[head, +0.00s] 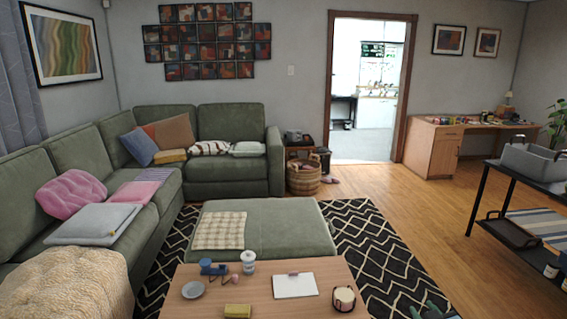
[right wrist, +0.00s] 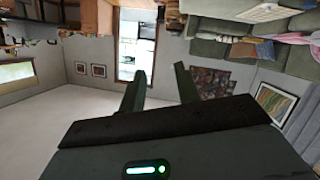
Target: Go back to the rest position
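The task names no object. Only the tip of my right gripper (head: 434,309) shows in the head view, at the bottom edge right of the coffee table. In the right wrist view my right gripper (right wrist: 160,78) has its two fingers well apart, with nothing between them. That view is upside down, with the sofa, doorway and wall pictures beyond the fingers. My left gripper is in neither view.
A coffee table (head: 258,288) stands in front, bearing a white cup (head: 248,263), a notepad (head: 294,285) and a candle jar (head: 343,298). A green ottoman (head: 290,228) is behind it. A black shelf cart (head: 503,187) stands at right. Wood floor (head: 425,215) is open between.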

